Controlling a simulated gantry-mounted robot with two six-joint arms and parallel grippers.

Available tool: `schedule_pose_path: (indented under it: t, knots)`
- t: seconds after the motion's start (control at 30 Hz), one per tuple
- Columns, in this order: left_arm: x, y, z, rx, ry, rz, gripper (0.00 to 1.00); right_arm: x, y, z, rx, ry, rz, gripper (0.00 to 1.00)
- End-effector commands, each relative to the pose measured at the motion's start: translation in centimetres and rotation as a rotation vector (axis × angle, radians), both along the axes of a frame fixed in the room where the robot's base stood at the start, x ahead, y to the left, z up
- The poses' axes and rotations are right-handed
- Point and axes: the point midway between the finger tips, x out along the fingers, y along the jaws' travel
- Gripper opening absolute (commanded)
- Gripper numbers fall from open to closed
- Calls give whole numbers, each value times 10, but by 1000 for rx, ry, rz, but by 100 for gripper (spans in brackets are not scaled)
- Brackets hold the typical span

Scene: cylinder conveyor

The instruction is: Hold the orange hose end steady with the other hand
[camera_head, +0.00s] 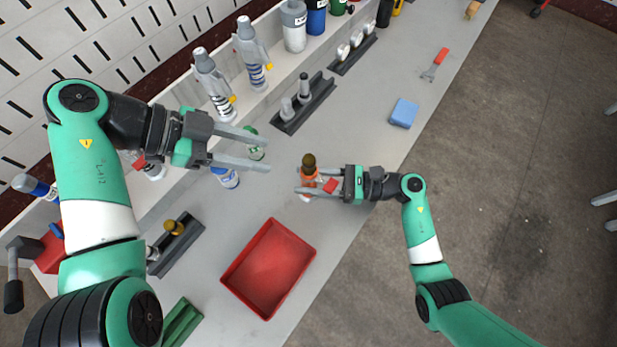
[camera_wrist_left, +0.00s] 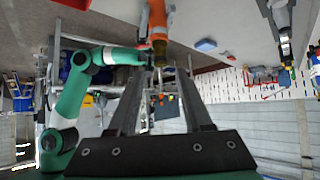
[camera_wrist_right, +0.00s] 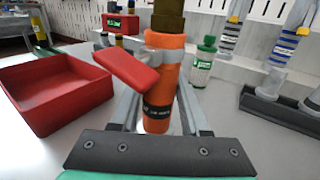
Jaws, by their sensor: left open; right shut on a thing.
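The orange hose end (camera_head: 308,182) is an orange cylinder with a brown top, a black band and a red lever. My right gripper (camera_head: 310,184) is shut on it above the bench; in the right wrist view the orange body (camera_wrist_right: 164,85) stands upright between the fingers. My left gripper (camera_head: 268,155) is open and empty, up and to the left of the hose end in the head view. In the left wrist view the hose end (camera_wrist_left: 158,25) shows beyond the open fingers, near the top. Whether the hose end touches the bench is hard to tell.
A red tray (camera_head: 240,255) lies on the bench below the hose end. Green (camera_head: 255,140) and blue-labelled (camera_head: 228,180) bottles stand near my left fingers. Dark holders (camera_head: 290,125) line the back.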

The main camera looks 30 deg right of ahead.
Motion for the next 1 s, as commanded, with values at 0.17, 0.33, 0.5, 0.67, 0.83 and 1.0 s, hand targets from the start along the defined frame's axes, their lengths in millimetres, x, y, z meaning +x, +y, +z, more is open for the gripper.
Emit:
schedule_pose_path:
  t: [0.17,0.33,0.5,0.67,0.83,1.0]
  knots:
    - [0,0,0,0,0,0,50,0,0,0,0,0,0,27]
    - [0,0,0,0,0,0,50,0,0,0,0,0,0,0]
    - [0,0,0,-1,-2,-2,61,0,0,0,0,0,0,0]
    - [19,-8,3,-47,-103,27,66,0,0,0,0,0,0,0]
    - [85,-31,52,-237,-415,191,66,0,0,0,0,0,0,0]
    - [149,-30,148,-479,-804,438,66,0,0,0,0,0,0,0]
